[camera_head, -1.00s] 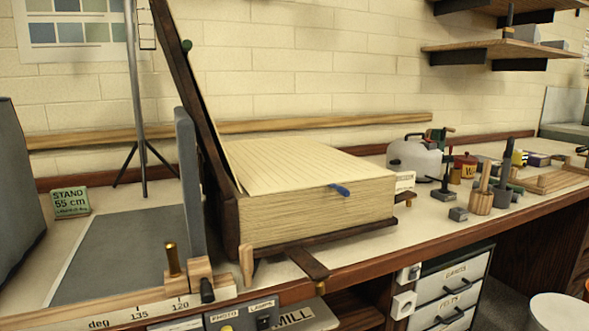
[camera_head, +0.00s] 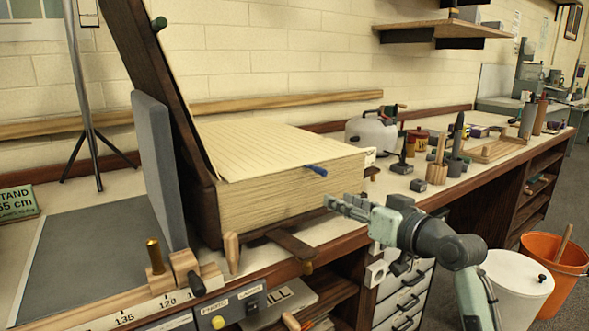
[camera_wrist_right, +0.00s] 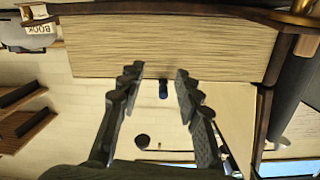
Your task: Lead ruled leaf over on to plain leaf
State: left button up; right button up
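The ruled leaf (camera_head: 265,142) lies flat on top of a thick open book, its faint lines facing up. The book's page block (camera_head: 285,192) also shows in the wrist view (camera_wrist_right: 165,45). A blue tab (camera_head: 316,170) sticks out at the leaf's right edge; it shows between my fingers in the wrist view (camera_wrist_right: 163,88). My right gripper (camera_head: 334,202) is open and empty, right of the page block, below the tab. My left gripper is not in view.
White and orange buckets (camera_head: 543,262) stand on the floor at right.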

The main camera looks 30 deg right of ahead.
aim_at(326, 173)
jog(key=shift+t, duration=0.6)
jog(key=r, duration=0.4)
jog(key=shift+a+r, duration=0.3)
jog(key=shift+w, duration=0.45)
jog(key=w, duration=0.3)
jog(key=w+p, duration=0.1)
jog(key=w, duration=0.1)
jog(key=shift+w+a, duration=0.15)
jog(key=shift+a, duration=0.1)
jog(key=shift+w, duration=0.75)
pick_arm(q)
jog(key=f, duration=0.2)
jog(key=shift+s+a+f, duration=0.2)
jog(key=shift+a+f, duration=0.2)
pick_arm(e)
jog(key=shift+f, duration=0.1)
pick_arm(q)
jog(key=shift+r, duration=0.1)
pick_arm(e)
grip_shut()
